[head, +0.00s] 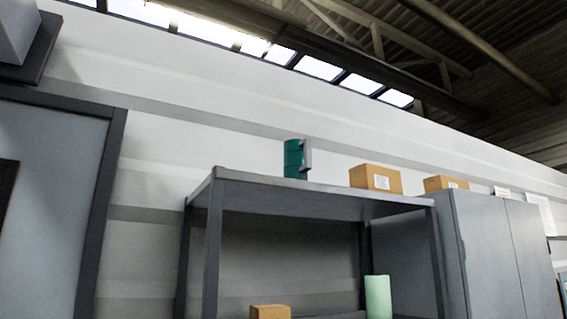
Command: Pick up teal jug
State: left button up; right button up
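The teal jug (293,160) stands upright on the top of a grey metal shelf rack (300,193), near the middle of its top board. The jug has a grey handle on its right side. I look up at it from below, so its base is partly hidden by the board's front edge. Neither of my grippers shows in the head view.
A cardboard box (376,179) with a white label sits right of the jug on the rack top. Another box (445,183) sits on a grey cabinet (490,245). Below the rack top are a pale green cylinder (378,297) and a small box (270,312).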

aim_at(298, 158)
jog(key=i+l, duration=0.25)
jog(key=l, duration=0.15)
jog(key=i+l, duration=0.25)
jog(key=l, duration=0.2)
jog(key=i+l, duration=0.25)
jog(key=l, duration=0.15)
jog(key=i+l, duration=0.25)
jog(key=l, duration=0.15)
jog(key=i+l, duration=0.25)
jog(key=l, duration=0.15)
jog(key=i+l, duration=0.25)
jog(key=l, duration=0.2)
jog(key=u, duration=1.6)
